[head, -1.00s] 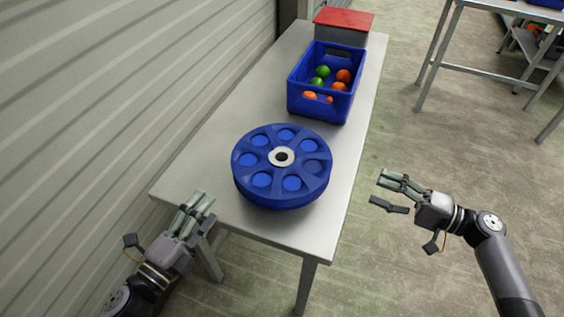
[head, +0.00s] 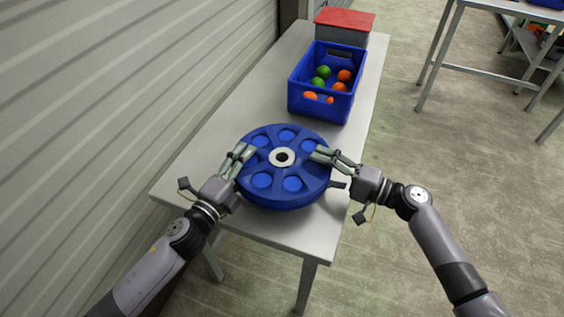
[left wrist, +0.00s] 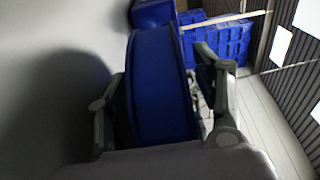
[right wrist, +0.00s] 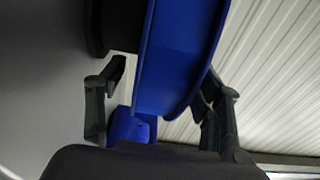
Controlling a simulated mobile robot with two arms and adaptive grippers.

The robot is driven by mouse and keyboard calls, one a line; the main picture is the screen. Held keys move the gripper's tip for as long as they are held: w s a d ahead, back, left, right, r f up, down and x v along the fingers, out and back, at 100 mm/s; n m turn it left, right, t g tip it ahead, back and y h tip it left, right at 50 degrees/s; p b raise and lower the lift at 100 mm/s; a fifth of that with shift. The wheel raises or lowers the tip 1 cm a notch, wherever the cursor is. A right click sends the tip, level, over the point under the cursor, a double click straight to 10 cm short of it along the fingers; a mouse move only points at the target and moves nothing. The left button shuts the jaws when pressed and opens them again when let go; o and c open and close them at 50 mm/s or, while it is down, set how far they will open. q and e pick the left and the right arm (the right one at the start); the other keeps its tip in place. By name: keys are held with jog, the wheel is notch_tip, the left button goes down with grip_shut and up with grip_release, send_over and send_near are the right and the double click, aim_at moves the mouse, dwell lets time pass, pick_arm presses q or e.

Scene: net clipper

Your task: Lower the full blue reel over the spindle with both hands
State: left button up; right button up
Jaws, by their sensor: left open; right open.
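The blue reel (head: 282,198) lies flat near the front end of the table, with a light hub and a dark centre hole. My left gripper (head: 239,162) is at its left rim and my right gripper (head: 326,167) at its right rim. Both are open, with fingers around the rim. In the left wrist view the reel's edge (left wrist: 160,85) stands between the open fingers (left wrist: 163,105). In the right wrist view the reel's edge (right wrist: 178,60) lies between the open fingers (right wrist: 160,105). Contact with the rim is unclear. I cannot make out a spindle.
A blue crate (head: 318,102) with green and orange balls stands behind the reel on the grey table (head: 230,110). A red-topped box (head: 345,19) is at the far end. A corrugated wall (head: 120,100) runs close along the left. Another table (head: 470,68) stands at the right.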

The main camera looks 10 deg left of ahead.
pick_arm(q)
jog(key=shift+w+d, duration=0.35)
jog(key=shift+w, duration=0.3)
pick_arm(e)
jog(key=shift+x, duration=0.75)
pick_arm(q)
grip_shut()
pick_arm(e)
grip_shut()
